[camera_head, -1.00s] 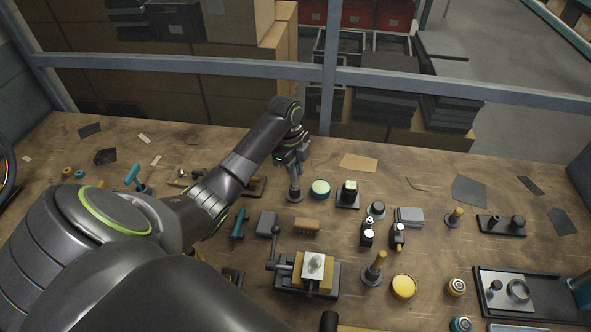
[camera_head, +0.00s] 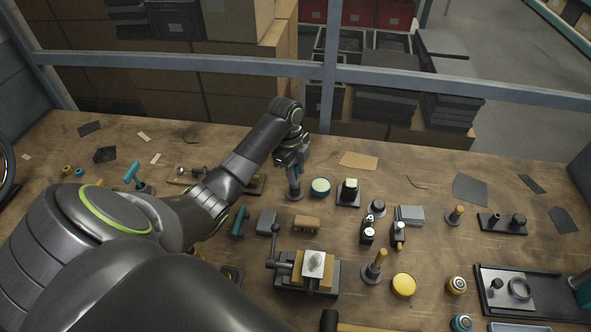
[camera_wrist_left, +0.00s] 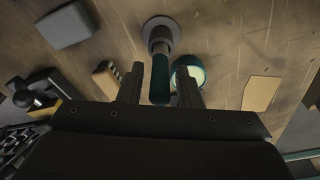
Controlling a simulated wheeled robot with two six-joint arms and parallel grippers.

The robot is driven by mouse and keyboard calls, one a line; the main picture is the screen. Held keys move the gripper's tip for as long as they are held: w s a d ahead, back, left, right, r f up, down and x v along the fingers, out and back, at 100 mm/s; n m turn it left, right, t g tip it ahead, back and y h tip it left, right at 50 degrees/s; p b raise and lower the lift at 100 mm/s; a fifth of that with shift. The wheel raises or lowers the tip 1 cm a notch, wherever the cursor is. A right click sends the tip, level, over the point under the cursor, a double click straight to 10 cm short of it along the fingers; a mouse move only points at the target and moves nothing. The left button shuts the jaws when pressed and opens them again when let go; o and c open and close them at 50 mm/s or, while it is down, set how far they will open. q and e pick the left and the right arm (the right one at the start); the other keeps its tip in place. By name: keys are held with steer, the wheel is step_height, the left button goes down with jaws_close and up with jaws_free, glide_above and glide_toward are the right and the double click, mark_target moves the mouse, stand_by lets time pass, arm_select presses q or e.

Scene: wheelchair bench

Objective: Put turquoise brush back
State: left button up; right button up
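The turquoise brush (camera_wrist_left: 160,80) shows in the left wrist view as a dark teal handle. Its far end meets a round grey holder (camera_wrist_left: 160,30), and it appears to stand in it. The grey holder also shows in the head view (camera_head: 294,192), under my left gripper. My left gripper (camera_head: 292,165) hides most of the brush there. In the left wrist view its fingers (camera_wrist_left: 161,90) are apart on both sides of the handle, with a visible gap on each side. My right gripper is in neither view.
A round tin with a teal rim (camera_head: 320,187) stands close to the right of the holder. A black-based block (camera_head: 348,192), a wooden brush (camera_head: 307,223), a grey block (camera_head: 267,222) and a vise (camera_head: 305,272) are nearby. The bench behind the holder is mostly clear.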

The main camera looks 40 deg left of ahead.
arm_select(q)
steer(key=shift+o, duration=0.6)
steer(key=shift+r, duration=0.1)
steer(key=shift+r, duration=0.2)
steer(key=r, duration=0.2)
steer(key=a+r, duration=0.1)
steer(key=r, duration=0.1)
steer(key=shift+w+r+b, duration=0.1)
steer(key=shift+r+b, duration=0.15)
steer(key=shift+b, duration=0.15)
step_height(320, 180, up, 12)
steer(key=a+p, duration=0.1)
steer(key=p, duration=0.7)
steer(key=shift+a+p, duration=0.25)
steer(key=shift+p, duration=0.1)
